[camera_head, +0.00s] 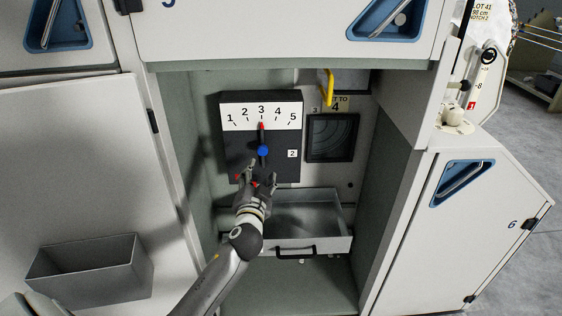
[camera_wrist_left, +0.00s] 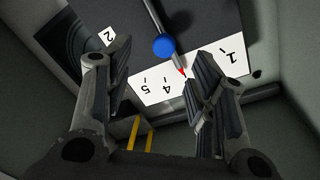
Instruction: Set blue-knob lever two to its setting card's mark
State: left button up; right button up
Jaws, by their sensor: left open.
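The blue-knob lever (camera_head: 263,151) stands on a dark panel (camera_head: 235,150) with a "2" tag (camera_head: 292,154). Its red tip points up at 3 on the white 1-to-5 scale (camera_head: 261,117). A card (camera_head: 337,105) to the right reads "TO 4", its left part behind a yellow handle. A small "3" label sits beside it. My left gripper (camera_head: 257,180) is open and empty just below the knob. In the left wrist view the blue knob (camera_wrist_left: 163,47) shows beyond and between the open fingers (camera_wrist_left: 160,76), and one finger hides part of the scale. My right gripper is out of view.
The panel sits in a recess with side walls. Below it is an open grey drawer (camera_head: 330,243) with a black handle. The yellow handle (camera_head: 327,88) hangs right of the scale above a dark square screen (camera_head: 331,138). A grey bin (camera_head: 90,268) is at lower left.

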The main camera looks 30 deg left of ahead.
aim_at(262, 152)
pick_arm(q)
jog(key=x, duration=0.6)
jog(key=r+x, duration=0.1)
jog(key=x, duration=0.2)
jog(key=shift+w+a+r+b, duration=0.15)
jog(key=shift+w+b, duration=0.2)
jog(key=shift+b, duration=0.05)
jog(key=shift+w+a, duration=0.3)
jog(key=shift+w, duration=0.2)
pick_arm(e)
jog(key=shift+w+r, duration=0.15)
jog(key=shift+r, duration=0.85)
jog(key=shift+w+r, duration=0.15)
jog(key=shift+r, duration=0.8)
pick_arm(q)
grip_shut()
